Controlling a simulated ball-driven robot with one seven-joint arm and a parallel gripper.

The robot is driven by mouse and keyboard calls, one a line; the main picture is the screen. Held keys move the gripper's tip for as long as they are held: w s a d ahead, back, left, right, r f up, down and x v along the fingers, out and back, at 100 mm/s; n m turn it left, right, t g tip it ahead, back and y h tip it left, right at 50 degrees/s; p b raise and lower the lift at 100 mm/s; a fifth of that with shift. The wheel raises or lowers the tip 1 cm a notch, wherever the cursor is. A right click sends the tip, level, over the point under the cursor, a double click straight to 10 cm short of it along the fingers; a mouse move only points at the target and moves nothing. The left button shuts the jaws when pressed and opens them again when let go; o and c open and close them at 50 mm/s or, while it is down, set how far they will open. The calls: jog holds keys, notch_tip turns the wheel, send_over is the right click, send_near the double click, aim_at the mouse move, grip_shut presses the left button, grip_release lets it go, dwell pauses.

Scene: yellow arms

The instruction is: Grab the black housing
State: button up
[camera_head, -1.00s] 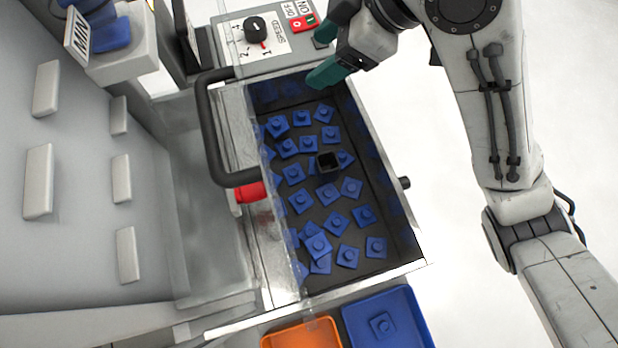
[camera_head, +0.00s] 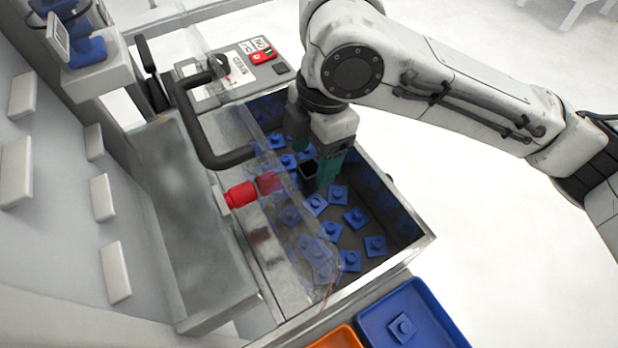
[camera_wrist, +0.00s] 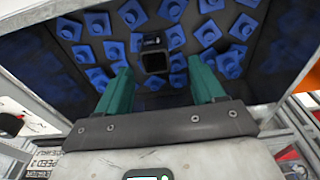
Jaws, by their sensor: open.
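The black housing (camera_head: 308,170) is a small, dark, open-topped square box among blue pieces in the metal bin. In the wrist view the housing (camera_wrist: 155,62) lies ahead of the fingertips, roughly centred between them. My gripper (camera_head: 318,172) has teal fingers and reaches down into the bin beside the housing. In the wrist view my gripper (camera_wrist: 163,85) is open, with nothing between its fingers. The fingers partly cover the housing's surroundings in the head view, and contact cannot be told.
Several blue square pieces (camera_head: 356,218) lie around the housing. The bin's metal rim (camera_head: 385,268) and a clear cover with a black handle (camera_head: 205,135) border the space. Blue (camera_head: 415,300) and orange (camera_head: 338,338) trays stand in front.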

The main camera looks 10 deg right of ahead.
aim_at(309, 175)
jog(key=shift+w+a+f+b, duration=0.1)
jog(key=shift+a+f+b, duration=0.1)
jog(key=shift+f, duration=1.35)
jog(key=shift+w+a+f+b, duration=0.1)
jog(key=shift+a+f+b, duration=0.1)
jog(key=shift+f, duration=1.35)
jog(key=shift+s, duration=0.1)
jog(key=c, duration=1)
